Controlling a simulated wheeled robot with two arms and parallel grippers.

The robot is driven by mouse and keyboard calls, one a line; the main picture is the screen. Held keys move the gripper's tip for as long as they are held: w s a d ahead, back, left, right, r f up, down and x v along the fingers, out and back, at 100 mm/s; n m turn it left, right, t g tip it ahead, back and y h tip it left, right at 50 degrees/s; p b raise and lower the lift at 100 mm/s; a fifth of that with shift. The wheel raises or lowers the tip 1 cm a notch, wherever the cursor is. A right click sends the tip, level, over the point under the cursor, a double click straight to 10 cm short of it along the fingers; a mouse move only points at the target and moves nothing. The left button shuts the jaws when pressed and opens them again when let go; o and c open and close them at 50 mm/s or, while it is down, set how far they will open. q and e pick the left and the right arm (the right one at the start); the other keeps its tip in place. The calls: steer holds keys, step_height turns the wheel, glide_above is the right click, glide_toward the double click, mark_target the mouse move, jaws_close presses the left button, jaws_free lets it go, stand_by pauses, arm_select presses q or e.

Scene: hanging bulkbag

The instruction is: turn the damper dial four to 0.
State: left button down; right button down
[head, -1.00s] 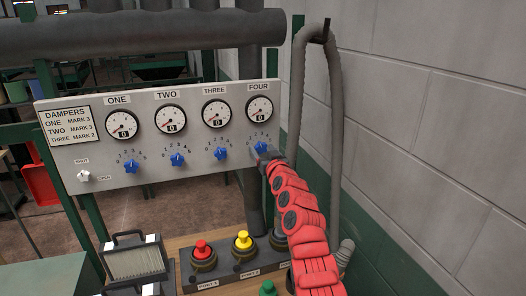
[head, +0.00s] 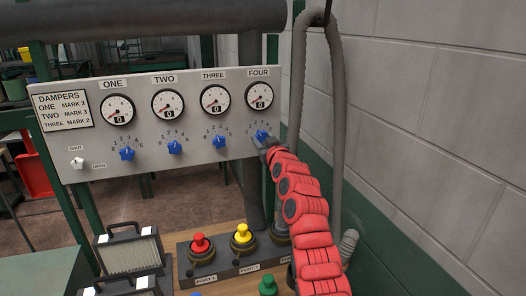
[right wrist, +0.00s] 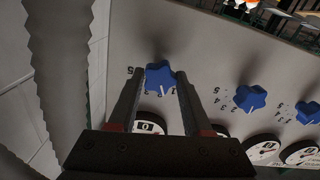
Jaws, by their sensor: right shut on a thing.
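Damper dial four is the blue knob (head: 261,134) at the right end of the grey panel (head: 205,150), under the gauge marked FOUR (head: 259,95), which reads 0. My right gripper (head: 267,142) reaches it from below right. In the right wrist view, which sees the panel upside down, my right gripper (right wrist: 160,79) has one finger on each side of dial four (right wrist: 159,75) and is shut on it. The white pointer there faces roughly between marks 2 and 3. The fingers hide some of its marks. My left gripper is not in view.
Blue dials one (head: 127,154), two (head: 175,147) and three (head: 218,142) sit in a row to the left. A grey hose (head: 337,110) hangs by the wall at right. Red (head: 199,243) and yellow (head: 242,233) port caps stand below the panel.

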steer(key=n+b, duration=0.2)
steer(key=b, duration=0.1)
steer(key=n+b, duration=0.1)
steer(key=b, duration=0.1)
steer(key=n+b, duration=0.2)
steer(key=b, duration=0.1)
steer(key=shift+d+f+n+b, duration=0.1)
steer(key=shift+f+n+b, duration=0.15)
steer(key=shift+n+b, duration=0.1)
steer(key=shift+r+n+b, duration=0.15)
steer(key=shift+n+b, duration=0.5)
steer(key=shift+b, duration=0.05)
steer(key=shift+r+n+b, duration=0.1)
steer(key=shift+n+b, duration=0.7)
steer(key=shift+n, duration=0.5)
steer(key=shift+c, duration=1.6)
jaws_free()
steer(key=shift+s, duration=0.15)
